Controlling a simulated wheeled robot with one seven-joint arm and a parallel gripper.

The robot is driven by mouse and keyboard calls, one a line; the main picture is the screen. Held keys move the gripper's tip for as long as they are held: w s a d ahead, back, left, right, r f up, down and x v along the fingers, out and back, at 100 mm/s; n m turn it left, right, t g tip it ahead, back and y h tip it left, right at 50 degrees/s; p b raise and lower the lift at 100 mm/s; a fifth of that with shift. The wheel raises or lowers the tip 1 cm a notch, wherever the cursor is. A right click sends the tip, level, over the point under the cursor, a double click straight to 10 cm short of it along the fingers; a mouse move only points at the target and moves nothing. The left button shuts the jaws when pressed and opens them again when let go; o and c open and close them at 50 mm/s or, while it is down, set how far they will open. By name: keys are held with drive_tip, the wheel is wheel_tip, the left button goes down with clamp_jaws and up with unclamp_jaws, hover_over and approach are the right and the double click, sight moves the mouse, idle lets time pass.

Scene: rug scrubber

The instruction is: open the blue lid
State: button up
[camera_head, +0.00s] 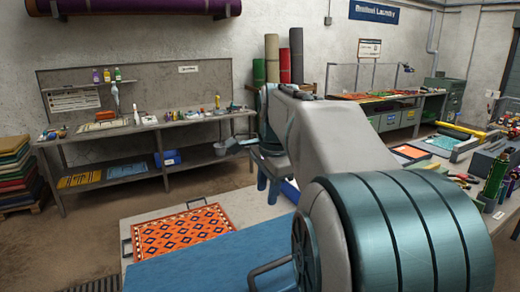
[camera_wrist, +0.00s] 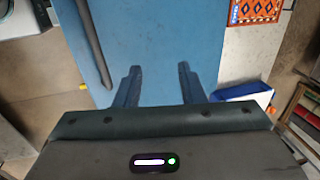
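The blue lid (camera_head: 205,264) is a broad flat panel at the bottom of the head view, lying shut as far as I can see. A dark bar handle (camera_head: 268,267) stands on it, partly hidden by my arm. In the wrist view the blue lid (camera_wrist: 150,35) fills the upper middle, and the handle (camera_wrist: 93,42) runs along its left side. My gripper (camera_wrist: 159,67) is open and empty, its two fingers apart over the lid and to the right of the handle. In the head view my gripper (camera_head: 268,183) hangs fingers down beyond the lid, apart from the handle.
An orange patterned rug (camera_head: 182,231) lies on a pale surface beyond the lid. A workbench (camera_head: 150,127) with bottles stands along the back wall. A white and blue bin (camera_wrist: 245,96) is right of my fingers in the wrist view. Bare floor (camera_head: 100,205) lies at the left.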

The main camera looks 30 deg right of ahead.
drive_tip(key=w+r, duration=0.3)
drive_tip(key=r, duration=0.5)
drive_tip(key=shift+w, duration=0.4)
idle(0.7)
drive_tip(key=s+a+f+n+b, duration=0.2)
drive_tip(key=s+a+f+n, duration=0.2)
drive_tip(key=f, duration=0.3)
drive_tip(key=s+a+f+n+t+b, duration=0.1)
drive_tip(key=s+a+f+n+b, duration=0.1)
drive_tip(key=s+a+f+n, duration=0.2)
wheel_tip(320, 180, down, 3)
drive_tip(key=shift+s+a+f+n, duration=0.2)
drive_tip(key=shift+s+a+n, duration=0.15)
drive_tip(key=shift+s+n, duration=0.75)
drive_tip(key=s+a+f+n, duration=0.1)
drive_tip(key=s+f+n, duration=0.1)
drive_tip(key=s+f, duration=0.1)
drive_tip(key=s+a+f+n+b, duration=0.1)
drive_tip(key=s+f+n, duration=0.1)
drive_tip(key=f, duration=0.3)
drive_tip(key=s+a+f+n+b, duration=0.1)
drive_tip(key=s+a+f+n, duration=0.1)
drive_tip(key=s+f+n, duration=0.1)
drive_tip(key=shift+s+a+f+t, duration=0.1)
drive_tip(key=shift+s+f+t, duration=0.2)
drive_tip(key=shift+s+f, duration=0.6)
drive_tip(key=c, duration=0.3)
drive_tip(key=shift+f+n, duration=0.3)
clamp_jaws()
